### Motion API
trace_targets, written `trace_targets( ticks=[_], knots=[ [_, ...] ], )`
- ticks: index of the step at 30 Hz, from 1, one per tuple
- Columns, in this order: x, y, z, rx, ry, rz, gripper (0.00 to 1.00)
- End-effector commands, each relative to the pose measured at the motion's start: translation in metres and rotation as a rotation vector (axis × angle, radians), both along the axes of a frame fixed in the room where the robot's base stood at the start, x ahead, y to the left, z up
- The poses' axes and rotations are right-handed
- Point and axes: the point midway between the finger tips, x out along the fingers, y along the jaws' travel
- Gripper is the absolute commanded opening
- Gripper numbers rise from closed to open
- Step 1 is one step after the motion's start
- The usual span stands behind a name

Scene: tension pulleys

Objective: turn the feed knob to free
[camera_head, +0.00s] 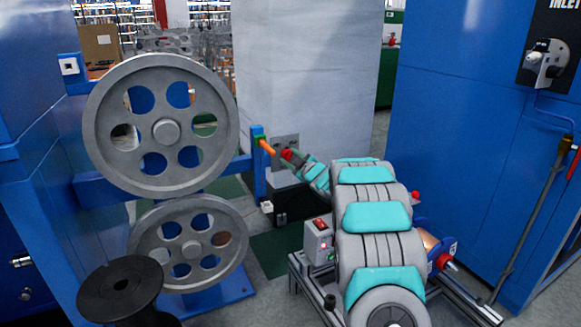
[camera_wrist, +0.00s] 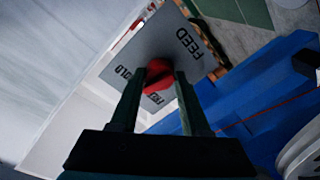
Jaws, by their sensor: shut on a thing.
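The red feed knob (camera_wrist: 159,71) sits on a grey plate (camera_wrist: 205,65) in the wrist view. FEED reads clearly on the plate, HOLD is partly covered by a finger, and a third, inverted label below the knob is partly hidden. My gripper (camera_wrist: 158,80) is shut on the knob, with one dark finger on each side of it. In the head view the grey plate (camera_head: 286,142) is small, behind the end of my arm, and the fingers are too small to make out.
Two large grey pulleys (camera_head: 162,190) stand at the left on a blue frame. An orange part (camera_head: 266,147) sticks out beside the plate. A black spool (camera_head: 119,287) is at lower left. A blue cabinet (camera_head: 450,130) stands at right, with an inlet valve (camera_head: 545,62).

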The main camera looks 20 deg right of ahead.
Motion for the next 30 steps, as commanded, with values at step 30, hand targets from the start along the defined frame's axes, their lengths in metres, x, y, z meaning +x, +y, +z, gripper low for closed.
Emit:
trace_targets(
  ticks=[30],
  knots=[
    [-0.0003,0.0010,-0.0022,-0.866,-0.028,0.000,0.00]
  ],
)
